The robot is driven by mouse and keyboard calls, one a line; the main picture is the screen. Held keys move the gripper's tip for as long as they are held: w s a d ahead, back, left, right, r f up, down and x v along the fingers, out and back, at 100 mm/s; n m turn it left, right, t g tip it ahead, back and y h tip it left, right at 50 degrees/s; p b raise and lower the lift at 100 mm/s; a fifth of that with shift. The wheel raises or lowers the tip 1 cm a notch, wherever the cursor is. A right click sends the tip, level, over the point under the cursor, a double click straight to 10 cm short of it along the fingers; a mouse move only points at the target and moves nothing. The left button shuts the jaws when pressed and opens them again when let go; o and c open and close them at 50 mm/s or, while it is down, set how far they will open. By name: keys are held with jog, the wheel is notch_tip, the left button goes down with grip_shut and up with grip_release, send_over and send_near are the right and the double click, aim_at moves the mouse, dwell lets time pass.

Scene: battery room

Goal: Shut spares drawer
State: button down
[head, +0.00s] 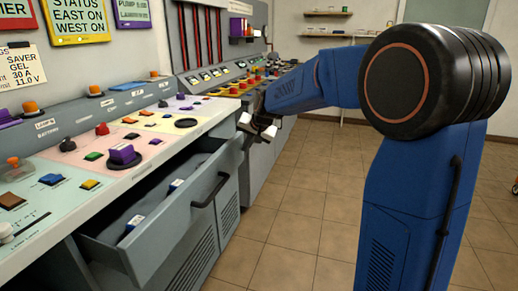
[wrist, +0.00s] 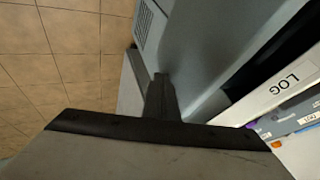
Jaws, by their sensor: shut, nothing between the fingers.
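A grey drawer (head: 171,242) stands open under the console on the left in the head view. Its front carries a dark bar handle (head: 211,191), and small blue and white items (head: 135,222) lie inside. My gripper (head: 257,128) is beyond the drawer's far end, close to the console's front edge and apart from the handle. In the wrist view, the dark fingers of my gripper (wrist: 160,97) are together with nothing between them, in front of grey panels. I cannot tell whether they touch a panel.
The console top (head: 110,160) has several knobs and buttons above the drawer. A white item marked LOG (wrist: 283,86) and other labelled items show at the right in the wrist view. The tiled floor (head: 290,225) in front of the drawer is clear up to my arm.

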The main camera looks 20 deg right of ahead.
send_near(217, 148)
jog(key=x, duration=0.5)
jog(key=shift+w+a, duration=0.15)
